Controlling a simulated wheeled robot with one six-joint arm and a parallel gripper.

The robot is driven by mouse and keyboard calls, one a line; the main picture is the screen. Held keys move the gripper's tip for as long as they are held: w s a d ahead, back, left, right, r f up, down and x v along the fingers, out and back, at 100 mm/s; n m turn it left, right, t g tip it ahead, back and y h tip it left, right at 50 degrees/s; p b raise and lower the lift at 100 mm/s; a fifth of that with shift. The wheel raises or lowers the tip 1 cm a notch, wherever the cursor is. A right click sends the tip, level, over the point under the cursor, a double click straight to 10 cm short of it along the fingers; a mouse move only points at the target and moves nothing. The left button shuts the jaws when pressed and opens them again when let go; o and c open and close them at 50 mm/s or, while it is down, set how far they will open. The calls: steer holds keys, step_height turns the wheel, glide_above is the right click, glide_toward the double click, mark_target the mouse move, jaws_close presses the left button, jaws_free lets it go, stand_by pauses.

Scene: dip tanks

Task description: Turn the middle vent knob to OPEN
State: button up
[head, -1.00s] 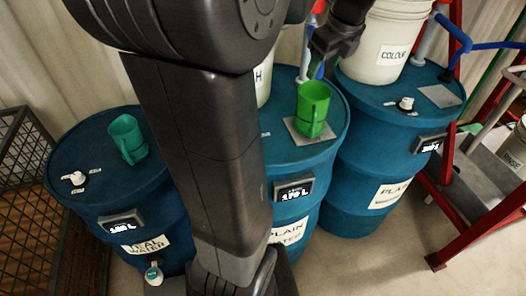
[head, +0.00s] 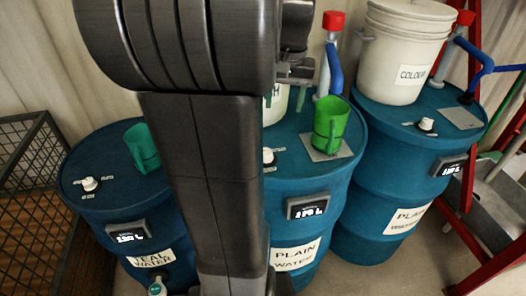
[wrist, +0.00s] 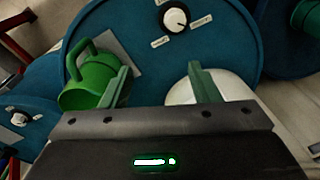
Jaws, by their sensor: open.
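The middle vent knob (head: 268,156) is a small white knob on top of the middle blue drum (head: 310,178), partly hidden by my arm in the head view. In the wrist view the knob (wrist: 176,18) is a white dial on a dark ring near the top edge, with small labels around it too small to read. I cannot tell its setting. My gripper (wrist: 158,68) is open and empty, its green fingers apart and away from the knob. In the head view it is mostly hidden behind my arm, above the back of the drum.
A green jug (head: 330,125) stands on a plate (head: 337,148) right of the knob. A white bucket (wrist: 215,86) lies below the fingers in the wrist view. Drums with their own knobs stand left (head: 110,215) and right (head: 385,160). A blue pipe (head: 335,70) rises behind the jug.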

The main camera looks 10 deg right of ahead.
steer(key=a+f+n, duration=0.1)
steer(key=f+n, duration=0.2)
steer(key=f, duration=0.2)
steer(key=a+f+n, duration=0.1)
steer(key=f+n, duration=0.3)
steer(key=f, duration=0.1)
steer(key=a+f+n+g, duration=0.1)
steer(key=a+f+n, duration=0.1)
steer(key=f, duration=0.3)
steer(key=shift+w+a+f+n+h+b, duration=0.1)
steer(key=shift+w+f+n+h+b, duration=0.3)
steer(key=shift+n, duration=0.3)
steer(key=c, duration=1)
